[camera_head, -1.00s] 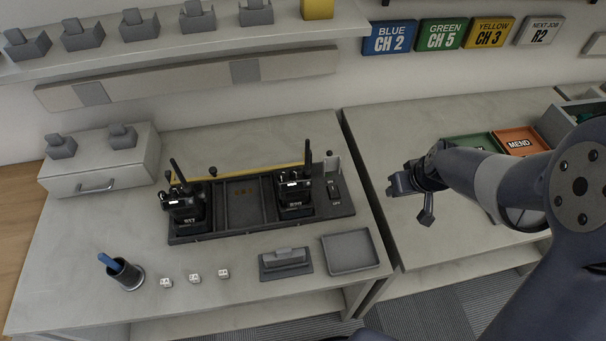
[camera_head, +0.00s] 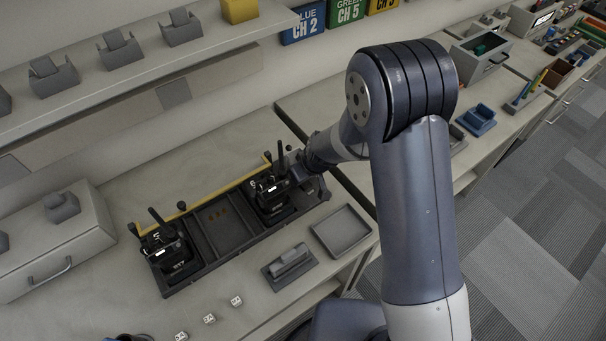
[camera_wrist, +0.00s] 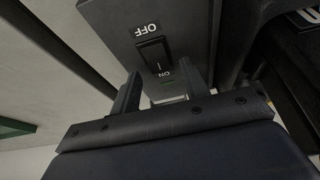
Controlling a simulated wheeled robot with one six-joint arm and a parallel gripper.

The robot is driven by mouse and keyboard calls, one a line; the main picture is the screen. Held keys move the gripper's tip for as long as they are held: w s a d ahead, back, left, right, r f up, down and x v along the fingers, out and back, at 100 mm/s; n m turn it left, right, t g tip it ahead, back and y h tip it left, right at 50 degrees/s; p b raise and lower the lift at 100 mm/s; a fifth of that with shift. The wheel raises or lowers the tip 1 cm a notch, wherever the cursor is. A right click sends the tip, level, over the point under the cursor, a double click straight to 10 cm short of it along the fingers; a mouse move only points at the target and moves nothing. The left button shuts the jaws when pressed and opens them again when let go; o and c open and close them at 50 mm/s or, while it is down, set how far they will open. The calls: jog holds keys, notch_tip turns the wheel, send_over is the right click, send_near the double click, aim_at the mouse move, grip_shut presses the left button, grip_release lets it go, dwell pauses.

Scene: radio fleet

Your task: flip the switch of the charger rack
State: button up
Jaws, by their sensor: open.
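The charger rack (camera_head: 206,262) is a long dark tray on the near bench, with a black radio (camera_head: 168,254) upright at its left and another radio (camera_head: 268,192) towards its right. My gripper (camera_head: 308,168) is at the rack's right end, where it hides the switch in the head view. In the wrist view the black rocker switch (camera_wrist: 155,56) shows upside down on a grey panel, with OFF above it and ON below. My open gripper (camera_wrist: 163,88) has its fingers either side of the ON end. Contact and the rocker's tilt cannot be told.
A yellow strip (camera_head: 222,189) runs behind the rack. An empty grey tray (camera_head: 341,231) and a grey cradle (camera_head: 290,266) lie in front of its right end. Several small white blocks (camera_head: 210,319) lie nearer the front. A shelf (camera_head: 130,90) overhangs the back.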

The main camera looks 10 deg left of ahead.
jog(key=shift+w+a+f, duration=0.1)
jog(key=shift+f, duration=0.2)
